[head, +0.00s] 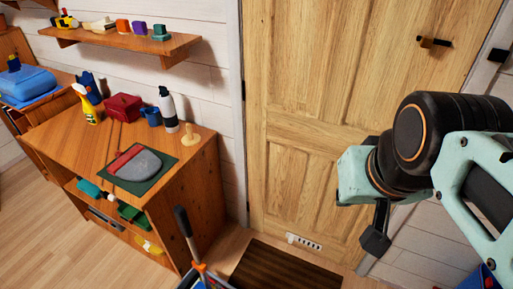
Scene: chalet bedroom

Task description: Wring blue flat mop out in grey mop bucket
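A dark-handled tool (183,222) with an orange collar stands at the bottom edge, in front of the wooden cabinet. Something blue (213,281) shows at its lower end, cut off by the frame; I cannot tell whether this is the blue flat mop. No grey mop bucket can be made out. My gripper (375,238) is at the right, in front of the door, with a dark finger pointing down. It is well apart from the tool. Nothing is seen held in it, and its opening is not clear from this angle.
The wooden cabinet (62,143) at left carries a dustpan (139,165) on a green mat, a red box (123,107) and bottles. A wall shelf (128,45) hangs above. A brown doormat (284,268) lies before the door (318,130). A blue object (486,279) is cut off bottom right.

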